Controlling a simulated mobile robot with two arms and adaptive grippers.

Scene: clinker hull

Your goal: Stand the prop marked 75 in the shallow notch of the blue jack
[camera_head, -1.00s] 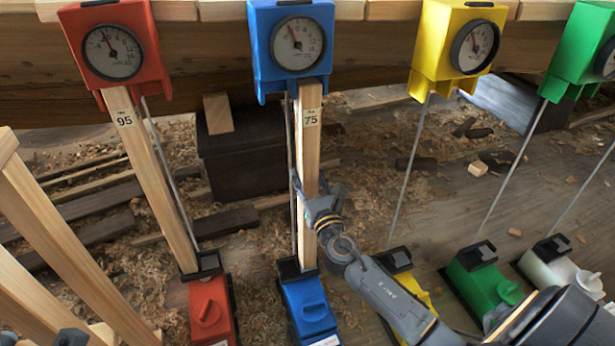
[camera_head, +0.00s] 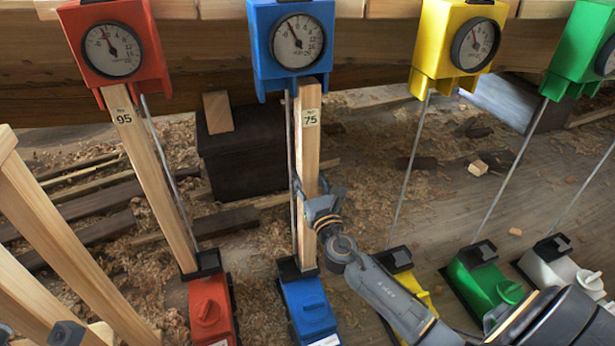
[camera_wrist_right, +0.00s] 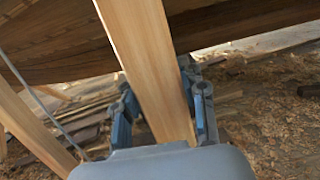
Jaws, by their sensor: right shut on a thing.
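The prop marked 75 (camera_head: 309,150) is a pale wooden post, nearly upright. Its top meets the underside of the blue gauge box (camera_head: 262,68). Its foot is at the black top piece of the blue jack (camera_head: 308,305); I cannot tell which notch it is in, or whether it is fully seated. My right gripper (camera_head: 322,212) is shut on the prop in its lower half. The right wrist view shows the prop (camera_wrist_right: 150,65) between both fingers (camera_wrist_right: 162,118). Grey parts at the bottom left edge may be my left gripper (camera_head: 36,333); its state is unclear.
The prop marked 95 (camera_head: 150,170) leans between the red gauge box (camera_head: 112,45) and red jack (camera_head: 209,308). Yellow (camera_head: 440,35) and green (camera_head: 583,50) boxes hang to the right. Thin rods run down beside them. Loose posts (camera_head: 50,235) stand at left.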

